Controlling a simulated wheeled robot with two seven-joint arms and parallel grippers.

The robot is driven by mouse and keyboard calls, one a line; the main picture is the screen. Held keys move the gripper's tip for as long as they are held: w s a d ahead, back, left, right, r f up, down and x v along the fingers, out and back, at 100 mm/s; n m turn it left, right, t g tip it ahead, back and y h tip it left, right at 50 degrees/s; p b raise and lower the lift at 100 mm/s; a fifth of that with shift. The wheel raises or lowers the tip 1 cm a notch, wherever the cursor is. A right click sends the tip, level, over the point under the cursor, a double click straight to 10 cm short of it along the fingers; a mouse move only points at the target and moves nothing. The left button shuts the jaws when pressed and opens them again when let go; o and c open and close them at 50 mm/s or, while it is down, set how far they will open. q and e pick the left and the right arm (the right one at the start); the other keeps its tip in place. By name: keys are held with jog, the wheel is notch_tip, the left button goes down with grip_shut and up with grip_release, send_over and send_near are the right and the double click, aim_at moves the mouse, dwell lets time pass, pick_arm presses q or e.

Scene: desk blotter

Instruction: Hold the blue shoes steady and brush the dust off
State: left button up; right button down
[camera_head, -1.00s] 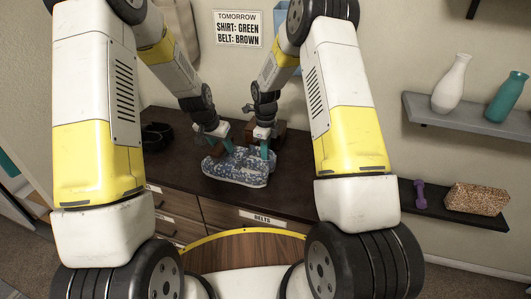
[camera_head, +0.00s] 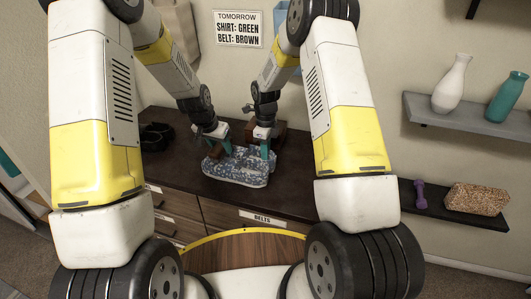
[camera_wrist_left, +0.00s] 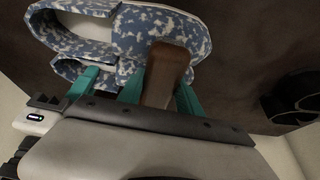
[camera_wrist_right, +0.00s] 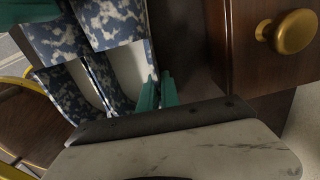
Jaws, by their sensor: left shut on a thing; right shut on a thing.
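The blue-and-white mottled shoes (camera_head: 236,168) sit side by side on the dark dresser top, and also show in the left wrist view (camera_wrist_left: 152,28) and the right wrist view (camera_wrist_right: 62,88). I cannot tell dust from their pattern. My left gripper (camera_head: 226,149) is shut on a brown wooden brush (camera_wrist_left: 166,74) over the toe end of the shoes. The brush's underside is hidden, so contact is unclear. My right gripper (camera_head: 267,154) is shut on the edge of one shoe, its teal fingers (camera_wrist_right: 157,92) close together at the opening.
A brown wooden box (camera_head: 279,137) with a brass knob (camera_wrist_right: 294,32) stands close behind my right gripper. A black coiled item (camera_head: 157,137) lies at the dresser's left. Wall shelves at right hold vases (camera_head: 451,84), a purple dumbbell (camera_head: 420,195) and a patterned box (camera_head: 475,199).

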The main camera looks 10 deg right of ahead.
pick_arm(q)
jog(key=shift+w+d, duration=0.25)
jog(key=shift+w, duration=0.2)
jog(key=shift+w+d+r, duration=0.1)
jog(key=shift+w+d, duration=0.3)
jog(key=shift+w, duration=0.4)
jog(key=shift+w+d+r, duration=0.1)
jog(key=shift+w+d, duration=0.3)
jog(key=shift+w, duration=0.35)
jog(key=shift+s+a+f, duration=0.2)
jog(key=shift+s+a, duration=0.25)
jog(key=shift+s, duration=0.4)
jog(key=shift+s+a+f, duration=0.15)
jog(key=shift+s+a, duration=0.25)
jog(key=shift+s, duration=0.4)
